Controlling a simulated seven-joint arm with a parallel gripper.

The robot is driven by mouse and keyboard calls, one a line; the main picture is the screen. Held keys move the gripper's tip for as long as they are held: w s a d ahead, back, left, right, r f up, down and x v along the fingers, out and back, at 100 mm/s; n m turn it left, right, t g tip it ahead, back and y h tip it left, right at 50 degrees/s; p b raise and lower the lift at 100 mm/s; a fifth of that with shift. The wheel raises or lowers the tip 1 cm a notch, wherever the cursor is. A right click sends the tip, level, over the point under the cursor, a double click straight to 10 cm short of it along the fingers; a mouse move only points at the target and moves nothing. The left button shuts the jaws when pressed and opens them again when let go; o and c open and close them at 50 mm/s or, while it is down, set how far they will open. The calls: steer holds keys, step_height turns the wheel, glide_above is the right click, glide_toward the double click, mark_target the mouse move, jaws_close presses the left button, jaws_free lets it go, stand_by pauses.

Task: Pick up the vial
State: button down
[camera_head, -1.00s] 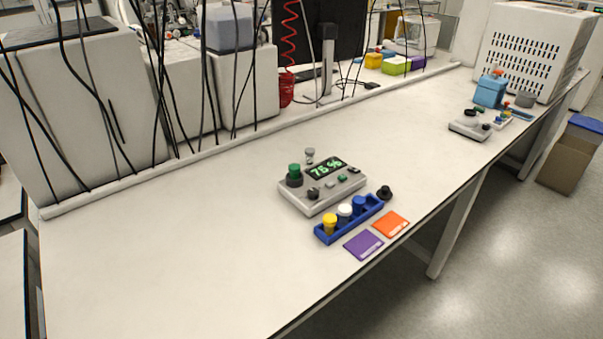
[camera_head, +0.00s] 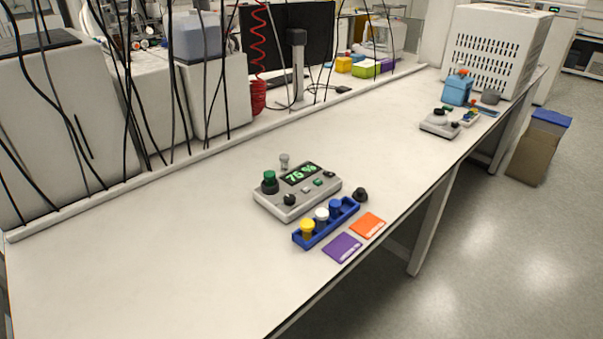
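A blue rack (camera_head: 349,214) on the bench holds vials in a row: one with a yellow cap (camera_head: 307,228), one with a white cap (camera_head: 321,216) and one with a blue cap (camera_head: 335,208). All three stand upright. Behind the rack is a grey reactor unit (camera_head: 270,204) with a green "75 %" display. A green-topped vial (camera_head: 269,178) stands at its left corner, and a small clear, grey-topped piece (camera_head: 284,160) stands at its back edge. Which vial is meant, I cannot tell. My gripper is not in view.
A purple card (camera_head: 342,247) and an orange card (camera_head: 368,225) lie near the front edge. A black knob-like piece (camera_head: 360,195) is beside the rack. A second unit (camera_head: 439,127) and a blue container (camera_head: 457,89) stand farther right. The bench's left part (camera_head: 130,260) is clear.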

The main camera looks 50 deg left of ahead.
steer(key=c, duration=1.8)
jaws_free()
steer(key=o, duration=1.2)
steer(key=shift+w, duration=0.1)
